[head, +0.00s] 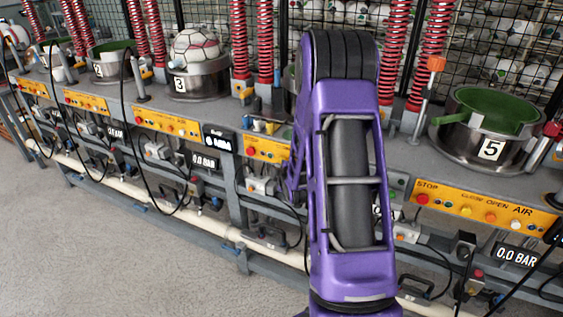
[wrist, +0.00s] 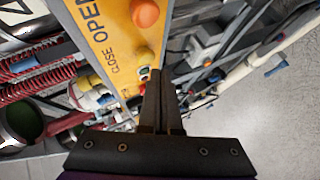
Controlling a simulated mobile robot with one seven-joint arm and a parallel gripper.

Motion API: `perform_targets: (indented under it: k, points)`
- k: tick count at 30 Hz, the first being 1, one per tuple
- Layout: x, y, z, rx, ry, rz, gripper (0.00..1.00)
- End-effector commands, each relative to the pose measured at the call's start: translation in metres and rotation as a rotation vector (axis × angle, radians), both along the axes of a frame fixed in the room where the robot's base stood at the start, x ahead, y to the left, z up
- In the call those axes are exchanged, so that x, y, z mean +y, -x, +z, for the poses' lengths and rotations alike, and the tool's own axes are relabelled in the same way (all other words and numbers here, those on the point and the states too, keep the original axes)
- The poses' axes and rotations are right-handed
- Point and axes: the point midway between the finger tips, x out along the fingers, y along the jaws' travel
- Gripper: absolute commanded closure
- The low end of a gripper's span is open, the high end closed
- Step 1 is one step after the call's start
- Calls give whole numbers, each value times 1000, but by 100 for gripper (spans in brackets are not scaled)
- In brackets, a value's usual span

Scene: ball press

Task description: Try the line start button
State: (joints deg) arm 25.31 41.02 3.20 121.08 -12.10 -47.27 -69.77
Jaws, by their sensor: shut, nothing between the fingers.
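My gripper (wrist: 158,72) shows in the wrist view with its two dark fingers shut and nothing between them. Its tips overlap the end of an orange control panel (wrist: 120,38) lettered OPEN and CLOSE. An orange button (wrist: 146,13) sits on that panel, with a yellow button (wrist: 147,58) nearer the tips. A small pale green piece (wrist: 144,73) is just left of the tips. I cannot tell whether the fingers touch anything. In the head view my purple arm hides my gripper and part of the bench. No button is readable as line start.
A grey bench (head: 405,155) carries presses with red springs (head: 430,50) and numbered cups. One cup holds a ball (head: 196,48); press 5 (head: 480,140) has a green cup. A panel marked STOP, CLOSE, OPEN, AIR (head: 475,205) is right of my arm. Hoses hang in front; floor at left is clear.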

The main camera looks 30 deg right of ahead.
Motion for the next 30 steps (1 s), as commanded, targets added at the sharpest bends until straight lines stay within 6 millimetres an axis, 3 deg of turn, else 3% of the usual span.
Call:
perform_targets:
  k: [30]
  points:
    - [-9, -7, 0, -1, 0, 0, 100]
